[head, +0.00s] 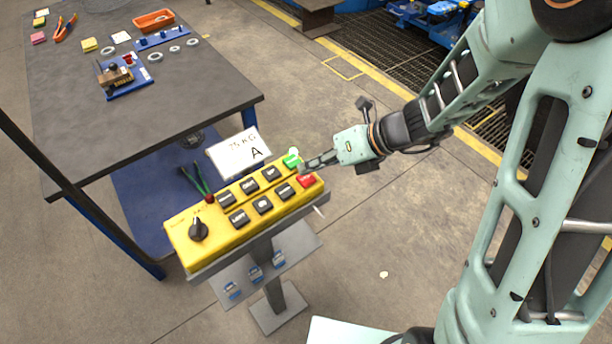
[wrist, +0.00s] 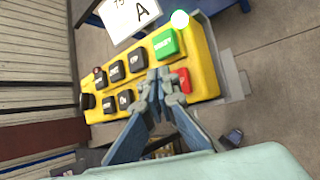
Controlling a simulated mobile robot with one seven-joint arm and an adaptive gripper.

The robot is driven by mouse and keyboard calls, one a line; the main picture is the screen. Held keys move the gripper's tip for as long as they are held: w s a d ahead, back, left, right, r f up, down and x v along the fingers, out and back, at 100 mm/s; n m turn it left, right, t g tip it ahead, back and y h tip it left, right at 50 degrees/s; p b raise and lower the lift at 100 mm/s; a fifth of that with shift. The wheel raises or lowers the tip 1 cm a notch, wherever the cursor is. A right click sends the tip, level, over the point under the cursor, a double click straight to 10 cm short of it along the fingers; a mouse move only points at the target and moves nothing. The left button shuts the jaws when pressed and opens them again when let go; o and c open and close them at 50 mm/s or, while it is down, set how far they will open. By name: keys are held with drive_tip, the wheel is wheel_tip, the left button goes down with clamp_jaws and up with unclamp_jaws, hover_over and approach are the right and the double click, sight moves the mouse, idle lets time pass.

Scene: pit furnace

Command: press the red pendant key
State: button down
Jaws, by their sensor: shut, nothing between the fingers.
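The yellow pendant box (head: 185,233) stands on a grey post in the middle of the head view. Its red key (head: 306,181) is at the right end of the near row. In the wrist view the red key (wrist: 184,80) shows just right of the fingertips and is partly hidden by them. The green key (head: 291,161) sits at the far right corner, also in the wrist view (wrist: 165,44). My gripper (head: 306,166) is shut and empty, its fingertips over the right end of the box. In the wrist view the fingertips (wrist: 163,84) are together; I cannot tell whether they touch the red key.
Several black keys and a black knob (head: 198,230) fill the rest of the box. A white card marked A (head: 238,152) stands behind it. A workbench (head: 70,110) with small parts is at the left. The floor at the right of the box is open.

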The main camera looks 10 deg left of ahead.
sight(309, 178)
drive_tip(key=shift+f, duration=0.1)
idle(0.3)
drive_tip(key=shift+f, duration=0.3)
drive_tip(key=shift+f+b, duration=0.5)
drive_tip(key=shift+b, duration=0.05)
idle(0.6)
drive_tip(key=shift+r, duration=0.1)
drive_tip(key=shift+r+p, duration=0.8)
drive_tip(key=shift+p, duration=0.1)
wheel_tip(309, 178, up, 5)
drive_tip(key=p, duration=0.5)
drive_tip(key=shift+r, duration=0.1)
